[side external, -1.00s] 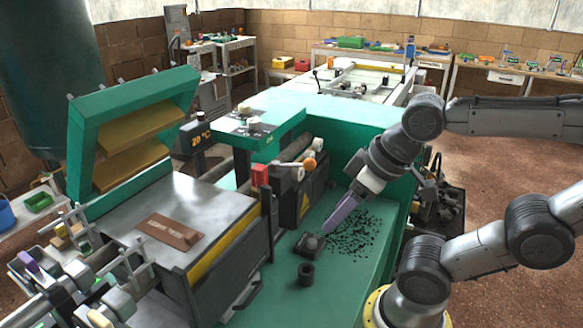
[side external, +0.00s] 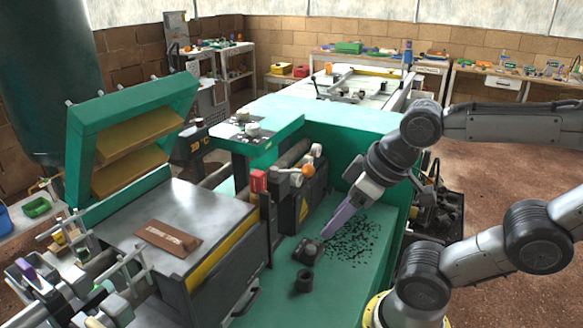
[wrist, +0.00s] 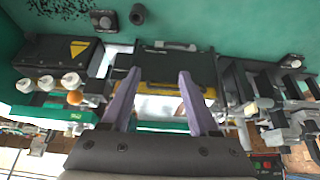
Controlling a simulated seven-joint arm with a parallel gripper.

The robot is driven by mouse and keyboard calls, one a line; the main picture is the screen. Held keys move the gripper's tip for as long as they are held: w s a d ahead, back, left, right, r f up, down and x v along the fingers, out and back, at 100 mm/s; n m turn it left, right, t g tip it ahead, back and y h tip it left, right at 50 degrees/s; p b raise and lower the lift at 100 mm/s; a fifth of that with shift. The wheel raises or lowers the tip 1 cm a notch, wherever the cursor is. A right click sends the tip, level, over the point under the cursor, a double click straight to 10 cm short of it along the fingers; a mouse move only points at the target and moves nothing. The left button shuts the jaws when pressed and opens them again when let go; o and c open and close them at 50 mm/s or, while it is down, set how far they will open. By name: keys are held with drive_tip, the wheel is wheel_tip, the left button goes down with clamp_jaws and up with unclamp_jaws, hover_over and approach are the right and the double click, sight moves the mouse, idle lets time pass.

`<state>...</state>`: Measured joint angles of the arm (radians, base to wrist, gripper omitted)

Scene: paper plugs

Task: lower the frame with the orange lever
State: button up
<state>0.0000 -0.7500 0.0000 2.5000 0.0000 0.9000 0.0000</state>
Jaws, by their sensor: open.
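The orange lever knob (side external: 308,170) sticks out at the right end of the roller unit, beside pale round knobs; it also shows at the left in the wrist view (wrist: 74,98). The green frame (side external: 78,150) with yellow-brown panels stands raised and tilted over the left side of the grey press bed (side external: 190,205). My gripper (side external: 326,236) is open, its purple fingers pointing down over the green machine deck, below and right of the knob and apart from it. In the wrist view my gripper (wrist: 156,76) has nothing between its fingertips.
A small dark block (side external: 307,251) and a black ring (side external: 304,281) lie on the green deck (side external: 350,285) near the fingertips, with dark bits scattered beside them. A black box with a yellow warning triangle (side external: 304,209) stands left of my gripper. A brown block (side external: 168,235) lies on the press bed.

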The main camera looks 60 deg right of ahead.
drive_tip(key=shift+o, duration=0.7)
wheel_tip(320, 180, up, 13)
drive_tip(key=g+y, duration=0.2)
drive_tip(key=g, duration=0.3)
hover_over(308, 170)
drive_tip(key=a, duration=0.3)
drive_tip(key=d+f+m, duration=0.2)
drive_tip(key=d+f, duration=0.2)
drive_tip(key=d, duration=0.3)
drive_tip(key=a+f, duration=0.1)
drive_tip(key=f, duration=0.7)
drive_tip(key=a+f, duration=0.1)
drive_tip(key=f, duration=0.3)
drive_tip(key=shift+w+a+f, duration=0.25)
drive_tip(key=shift+a+f, duration=0.05)
drive_tip(key=shift+a, duration=0.05)
clamp_jaws()
